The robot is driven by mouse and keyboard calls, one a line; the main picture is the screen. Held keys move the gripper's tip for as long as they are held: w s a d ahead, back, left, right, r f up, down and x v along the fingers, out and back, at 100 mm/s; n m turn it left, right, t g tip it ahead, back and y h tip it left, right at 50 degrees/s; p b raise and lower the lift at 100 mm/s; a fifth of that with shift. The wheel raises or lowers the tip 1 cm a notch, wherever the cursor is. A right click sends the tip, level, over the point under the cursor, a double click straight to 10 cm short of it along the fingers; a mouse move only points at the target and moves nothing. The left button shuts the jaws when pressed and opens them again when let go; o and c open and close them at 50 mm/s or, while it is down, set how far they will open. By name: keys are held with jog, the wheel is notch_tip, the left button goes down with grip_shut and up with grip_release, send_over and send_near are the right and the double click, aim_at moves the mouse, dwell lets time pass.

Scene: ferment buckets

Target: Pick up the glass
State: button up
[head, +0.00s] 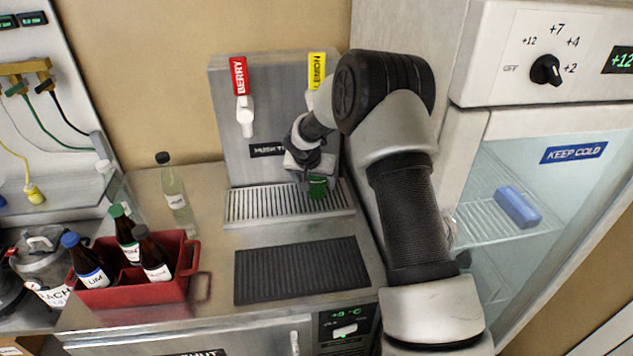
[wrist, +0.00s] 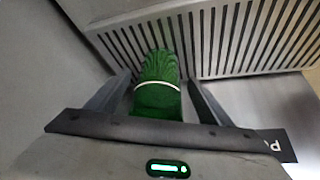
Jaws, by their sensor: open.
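My gripper (head: 309,182) is open, with one finger on each side of the glass. Small gaps seem to show beside it, but I cannot tell if a finger touches. My wrist hides part of the glass in the head view.
The slotted drip tray (head: 285,205) lies under the tap panel (head: 270,120). A black ribbed mat (head: 300,270) lies clear in front. A red crate (head: 140,292) of brown bottles and a clear bottle (head: 173,188) stand left. A glass-fronted cooler (head: 550,190) is right.

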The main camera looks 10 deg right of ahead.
jog(key=shift+x, duration=1.35)
jog(key=c, duration=1.6)
jog(key=shift+o, duration=0.2)
jog(key=shift+r, duration=0.1)
